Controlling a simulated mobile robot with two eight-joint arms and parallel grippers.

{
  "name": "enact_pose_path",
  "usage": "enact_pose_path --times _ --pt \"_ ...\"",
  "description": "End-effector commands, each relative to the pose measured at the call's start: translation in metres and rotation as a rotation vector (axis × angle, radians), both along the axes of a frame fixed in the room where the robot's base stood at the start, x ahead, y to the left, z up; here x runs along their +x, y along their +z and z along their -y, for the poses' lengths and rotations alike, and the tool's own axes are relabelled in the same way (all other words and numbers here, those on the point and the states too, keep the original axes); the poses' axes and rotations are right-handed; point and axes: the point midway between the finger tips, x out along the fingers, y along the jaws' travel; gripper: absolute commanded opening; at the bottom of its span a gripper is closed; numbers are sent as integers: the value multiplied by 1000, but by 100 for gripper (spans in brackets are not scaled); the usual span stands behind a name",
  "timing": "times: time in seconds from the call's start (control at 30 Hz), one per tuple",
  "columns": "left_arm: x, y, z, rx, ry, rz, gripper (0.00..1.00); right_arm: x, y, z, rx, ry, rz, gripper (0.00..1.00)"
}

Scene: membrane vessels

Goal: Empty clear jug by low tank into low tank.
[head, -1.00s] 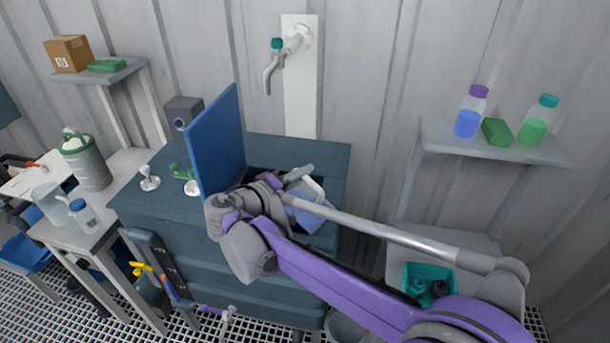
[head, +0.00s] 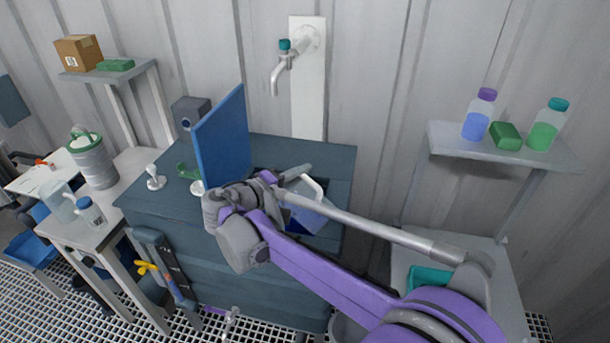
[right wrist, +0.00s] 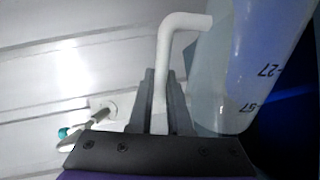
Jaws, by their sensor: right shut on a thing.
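My right gripper (head: 290,180) is shut on the white handle of a clear jug (head: 315,213). The jug is tilted over the opening of the low tank (head: 250,148), a dark blue-grey box with its blue lid (head: 222,140) standing open. In the right wrist view, the gripper (right wrist: 160,100) has the white handle between its fingers. The jug wall (right wrist: 250,60) there shows dark marks and a bluish tint. My arm hides part of the opening, and I cannot tell how much liquid is in the jug. My left gripper is not in view.
A tap (head: 285,70) hangs on the wall behind the tank. Another clear jug (head: 60,202) and a grey canister (head: 93,160) stand on the left bench. A right shelf (head: 470,145) holds two bottles and a green block. A teal bin (head: 428,277) is at lower right.

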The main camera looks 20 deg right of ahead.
Motion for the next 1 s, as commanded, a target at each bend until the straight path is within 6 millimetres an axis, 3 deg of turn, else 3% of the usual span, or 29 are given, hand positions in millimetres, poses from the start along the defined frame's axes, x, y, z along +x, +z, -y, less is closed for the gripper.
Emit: enact_pose_path --times 0.3,1.0 --pt "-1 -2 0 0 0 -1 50 12 -4 -6 -26 -1 -52 0" --pt "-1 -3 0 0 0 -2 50 18 -6 -9 -43 0 -87 0"
